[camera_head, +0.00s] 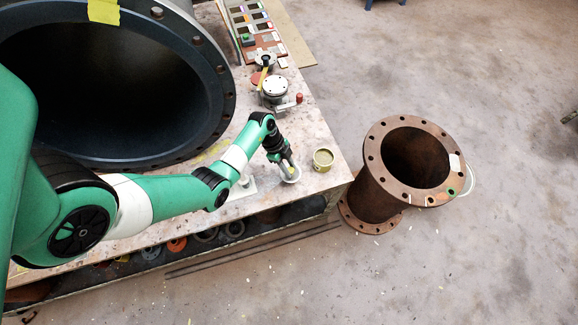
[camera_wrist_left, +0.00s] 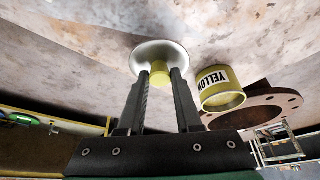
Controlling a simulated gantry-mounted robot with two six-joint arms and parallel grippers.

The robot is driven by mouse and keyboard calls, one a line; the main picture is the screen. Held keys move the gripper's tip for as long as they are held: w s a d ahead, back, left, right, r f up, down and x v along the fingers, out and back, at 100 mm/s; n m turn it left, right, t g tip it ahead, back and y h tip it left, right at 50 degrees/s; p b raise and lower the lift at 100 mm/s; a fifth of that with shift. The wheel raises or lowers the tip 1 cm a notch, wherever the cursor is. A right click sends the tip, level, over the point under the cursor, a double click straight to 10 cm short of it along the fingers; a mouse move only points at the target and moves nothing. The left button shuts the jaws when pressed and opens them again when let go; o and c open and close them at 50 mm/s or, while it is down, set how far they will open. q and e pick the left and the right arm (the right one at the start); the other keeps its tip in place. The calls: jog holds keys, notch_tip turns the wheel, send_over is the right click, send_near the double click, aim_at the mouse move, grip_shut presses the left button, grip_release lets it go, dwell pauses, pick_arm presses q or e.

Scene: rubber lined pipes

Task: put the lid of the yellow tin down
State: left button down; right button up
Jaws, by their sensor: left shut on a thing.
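My left gripper (camera_head: 286,165) is shut on the yellow knob of the lid, near the right end of the workbench. In the left wrist view the fingers (camera_wrist_left: 160,82) close on the knob of the lid (camera_wrist_left: 160,54), a pale round disc with a yellow centre. The lid shows in the head view as a pale disc (camera_head: 291,174) under the fingertips. I cannot tell whether it touches the bench. The yellow tin (camera_head: 323,160) stands open just right of the lid. Its label reads YELLOW in the left wrist view (camera_wrist_left: 220,88). My right gripper is not in view.
A large rubber-lined pipe (camera_head: 226,95) lies on the bench at left. A metal flanged fitting (camera_head: 275,87) and a tray of coloured samples (camera_head: 250,25) are farther back. A rusty flanged pipe (camera_head: 375,200) stands on the floor beyond the bench edge.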

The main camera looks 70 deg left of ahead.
pick_arm(q)
notch_tip(320, 180, down, 4)
jog(key=shift+r+b, duration=0.2)
jog(key=shift+b, duration=0.95)
jog(key=shift+r, duration=0.15)
jog(key=c, duration=0.6)
grip_release()
